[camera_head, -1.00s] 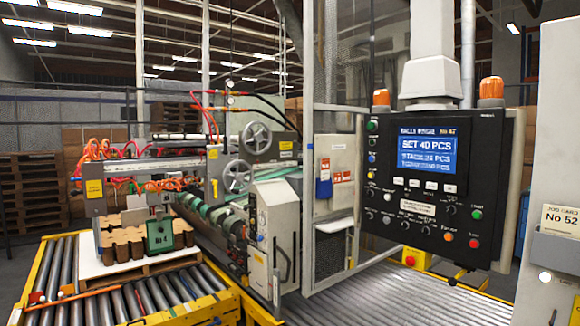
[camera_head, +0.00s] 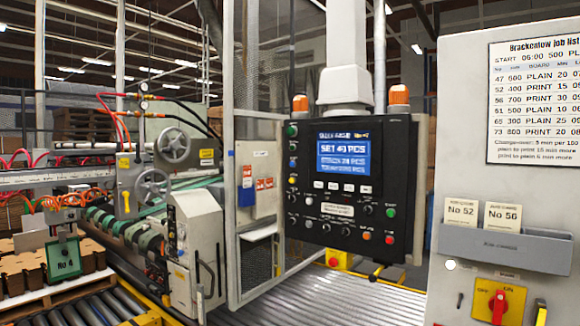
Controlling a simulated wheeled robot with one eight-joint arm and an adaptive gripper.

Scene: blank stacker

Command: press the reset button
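The black control panel (camera_head: 343,185) hangs in the middle of the view with a lit blue screen (camera_head: 343,156). Its buttons include a green one (camera_head: 391,212) at the right, an orange one (camera_head: 366,236) and a red one (camera_head: 389,240) at the lower right. More small buttons run down the left side and below the screen. The button labels are too small to read, so I cannot tell which one is reset. My gripper is not in view.
A grey cabinet (camera_head: 470,165) stands close at the right, with a job list (camera_head: 529,102), a card holder (camera_head: 505,247) and a red rotary switch (camera_head: 498,306) on yellow. A white machine housing (camera_head: 197,250) and rollers (camera_head: 85,310) are at the left.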

